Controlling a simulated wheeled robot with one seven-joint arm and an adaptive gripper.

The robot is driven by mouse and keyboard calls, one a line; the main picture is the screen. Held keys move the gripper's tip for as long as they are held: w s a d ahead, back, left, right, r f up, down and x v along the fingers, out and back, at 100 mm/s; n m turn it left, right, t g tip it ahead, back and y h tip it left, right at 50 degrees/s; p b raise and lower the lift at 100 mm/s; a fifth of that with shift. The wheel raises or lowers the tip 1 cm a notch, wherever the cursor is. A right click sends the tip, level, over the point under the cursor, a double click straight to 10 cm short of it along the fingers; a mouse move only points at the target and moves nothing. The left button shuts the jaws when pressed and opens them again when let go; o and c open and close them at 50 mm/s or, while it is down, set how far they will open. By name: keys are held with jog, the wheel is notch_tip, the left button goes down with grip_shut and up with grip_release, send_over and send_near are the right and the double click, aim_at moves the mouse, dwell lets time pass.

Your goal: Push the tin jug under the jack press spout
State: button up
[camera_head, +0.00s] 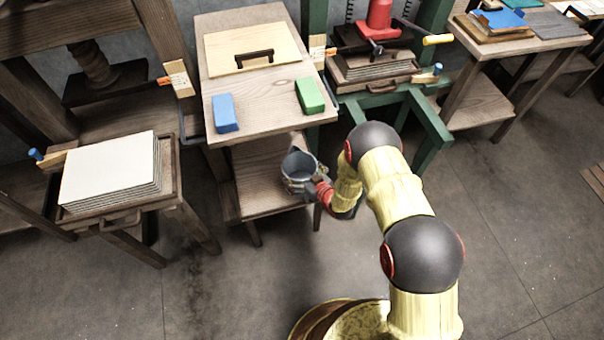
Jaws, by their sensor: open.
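The grey tin jug (299,166) is open-topped and looks upright, by the right side of the lower shelf under the middle table. I cannot tell whether it rests on the shelf. My gripper (313,188) is open at the jug's lower right side; its fingertips are partly hidden, so contact is unclear. The jack press (415,108) has a green frame and a red jack (380,18) above a stacked wooden tray (372,72). It stands up and to the right of the jug. I cannot make out its spout clearly.
A green press leg (430,125) stands to the right of the jug. A paper stack (112,172) lies at left.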

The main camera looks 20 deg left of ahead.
aim_at(296, 158)
jog(key=c, duration=0.3)
jog(key=c, duration=0.7)
jog(key=shift+w+a+b, duration=0.45)
jog(key=shift+w+a, duration=0.05)
jog(key=shift+w, duration=0.4)
jog(key=shift+w+a+b, duration=0.5)
jog(key=shift+w+a, duration=0.05)
jog(key=shift+w, duration=0.4)
jog(key=shift+w+a+b, duration=0.45)
jog(key=shift+w+a, duration=0.05)
jog(key=shift+w, duration=0.4)
jog(key=w+a, duration=0.5)
jog(key=w, duration=0.5)
jog(key=shift+a, duration=0.35)
jog(key=o, duration=1)
